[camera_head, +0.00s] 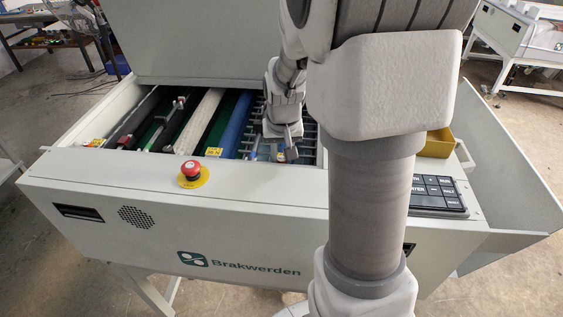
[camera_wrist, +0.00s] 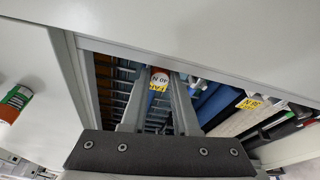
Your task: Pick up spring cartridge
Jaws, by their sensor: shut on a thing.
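The spring cartridge (camera_wrist: 159,80) is a small cylinder with an orange, white and yellow end that reads "40 N". It sits between the two fingers of my gripper (camera_wrist: 162,88) in the wrist view, and the fingers are shut on it. Its lower part is hidden between the fingers. In the head view my gripper (camera_head: 289,148) is over the right part of the open machine bay, and the cartridge cannot be made out clearly there.
The open bay holds dark, white and blue rollers (camera_head: 228,122) left of my gripper. The machine's front panel (camera_head: 130,185) carries a red stop button (camera_head: 190,169). A keypad (camera_head: 437,193) and yellow bin (camera_head: 438,143) are at right. A green and orange cylinder (camera_wrist: 14,102) shows at the wrist view's left.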

